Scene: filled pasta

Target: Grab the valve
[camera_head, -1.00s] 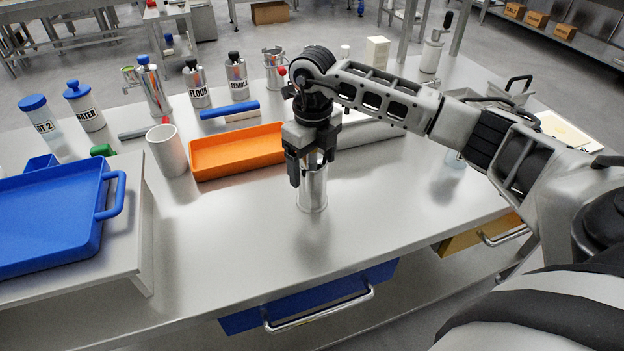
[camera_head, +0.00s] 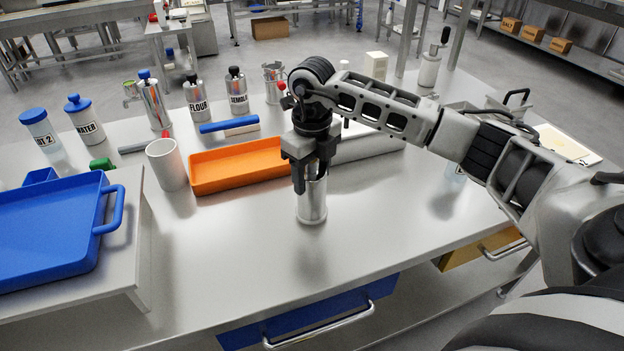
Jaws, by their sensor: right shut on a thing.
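My right gripper (camera_head: 311,178) points down at the middle of the table. Its fingers are shut on the upper part of a shiny metal cylinder (camera_head: 312,205), which stands upright with its lower part at the tabletop. The gripper hides the cylinder's top. I cannot make out a separate valve there. A steel bottle (camera_head: 154,104) with a blue cap and a small side fitting (camera_head: 131,90) stands at the back left, apart from the gripper. My left gripper is not in view.
An orange tray (camera_head: 238,180) and a white cup (camera_head: 166,166) lie left of the gripper. A blue tray (camera_head: 45,235) sits on a raised stand at the left. Several bottles line the back. The table's front middle is clear.

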